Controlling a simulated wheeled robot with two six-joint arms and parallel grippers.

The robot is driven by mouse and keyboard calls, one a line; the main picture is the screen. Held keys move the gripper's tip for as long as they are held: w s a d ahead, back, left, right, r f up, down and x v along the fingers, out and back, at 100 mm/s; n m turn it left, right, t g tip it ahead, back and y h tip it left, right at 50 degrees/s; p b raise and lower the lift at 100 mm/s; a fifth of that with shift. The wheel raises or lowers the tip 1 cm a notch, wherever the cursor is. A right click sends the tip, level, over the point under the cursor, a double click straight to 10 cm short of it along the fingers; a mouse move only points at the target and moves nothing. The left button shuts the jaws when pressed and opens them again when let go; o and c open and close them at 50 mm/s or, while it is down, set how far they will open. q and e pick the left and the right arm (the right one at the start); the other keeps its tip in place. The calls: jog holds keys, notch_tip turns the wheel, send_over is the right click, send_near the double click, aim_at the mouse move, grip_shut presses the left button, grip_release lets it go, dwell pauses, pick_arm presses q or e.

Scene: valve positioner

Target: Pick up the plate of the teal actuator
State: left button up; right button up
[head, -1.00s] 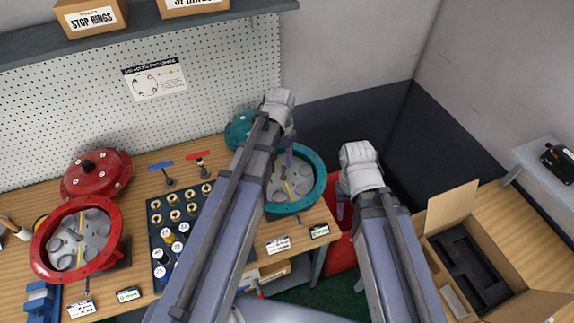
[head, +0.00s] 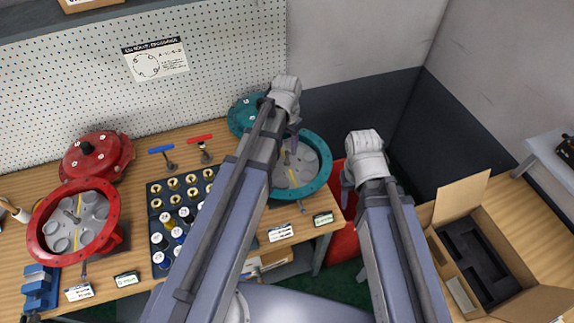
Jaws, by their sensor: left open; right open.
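The teal actuator (head: 325,165) is an open round housing at the right end of the wooden bench. Its grey plate (head: 302,172) lies inside the ring, with round recesses and a yellow mark, partly hidden by my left arm. A teal cover (head: 240,113) sits behind it, also partly hidden. My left gripper (head: 292,138) is above the back of the teal housing, its fingers mostly hidden behind the wrist; it is open. My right gripper (head: 346,195) is open and empty, to the right of the teal housing, off the bench edge.
A red actuator (head: 38,240) with its own plate and a red cover (head: 100,150) is at the left. A dark tray (head: 157,205) of brass parts stands mid-bench. Red and blue T-handles stand behind it. A cardboard box (head: 460,195) is at the right; a red bin (head: 342,245) is below the bench.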

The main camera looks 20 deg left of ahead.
aim_at(287, 151)
pick_arm(q)
notch_tip(287, 151, down, 5)
jog(key=b, duration=0.4)
jog(key=shift+r, duration=0.2)
jog(key=shift+r, duration=0.1)
jog(key=shift+c, duration=0.4)
grip_shut()
dwell(0.5)
